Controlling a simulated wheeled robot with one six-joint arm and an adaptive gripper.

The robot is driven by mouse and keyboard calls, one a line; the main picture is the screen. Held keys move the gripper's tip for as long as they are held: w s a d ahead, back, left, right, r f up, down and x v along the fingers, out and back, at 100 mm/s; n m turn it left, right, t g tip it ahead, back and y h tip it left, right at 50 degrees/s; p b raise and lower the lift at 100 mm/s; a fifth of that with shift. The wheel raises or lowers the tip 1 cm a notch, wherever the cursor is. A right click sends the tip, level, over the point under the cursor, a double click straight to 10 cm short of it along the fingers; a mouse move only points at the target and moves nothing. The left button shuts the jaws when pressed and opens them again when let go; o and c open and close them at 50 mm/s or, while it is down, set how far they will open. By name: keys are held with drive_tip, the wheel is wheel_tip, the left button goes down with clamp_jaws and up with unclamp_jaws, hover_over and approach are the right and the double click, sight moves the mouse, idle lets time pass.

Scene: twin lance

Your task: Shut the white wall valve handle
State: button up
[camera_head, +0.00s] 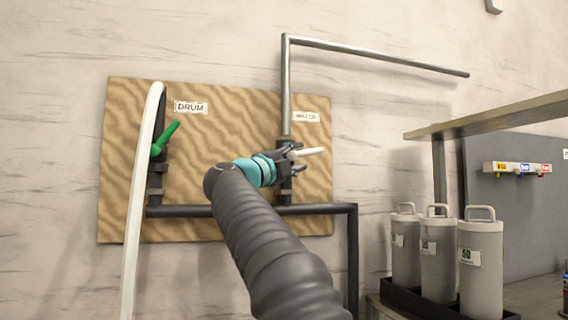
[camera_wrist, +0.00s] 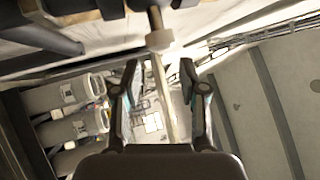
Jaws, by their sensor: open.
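The white valve handle (camera_head: 310,152) sticks out to the right, tilted slightly upward, from the right-hand vertical pipe (camera_head: 286,90) on the wall board. A partly legible label (camera_head: 306,117), probably WATER, is beside that pipe. My gripper (camera_head: 292,160) is at the valve and hides part of its body. In the wrist view, my open gripper (camera_wrist: 159,68) has one finger on each side of the white handle (camera_wrist: 165,95), which runs lengthwise between them. Whether either finger touches it I cannot tell.
A green handle (camera_head: 165,138) is on the left pipe, near the DRUM label (camera_head: 191,107). A white hose (camera_head: 141,190) hangs at the left. Grey canisters (camera_head: 438,255) stand in a black tray at lower right, under a shelf (camera_head: 490,118). The wall right of the handle is clear.

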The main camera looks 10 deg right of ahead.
drive_tip(key=v, duration=0.4)
drive_tip(key=shift+s+a, duration=0.15)
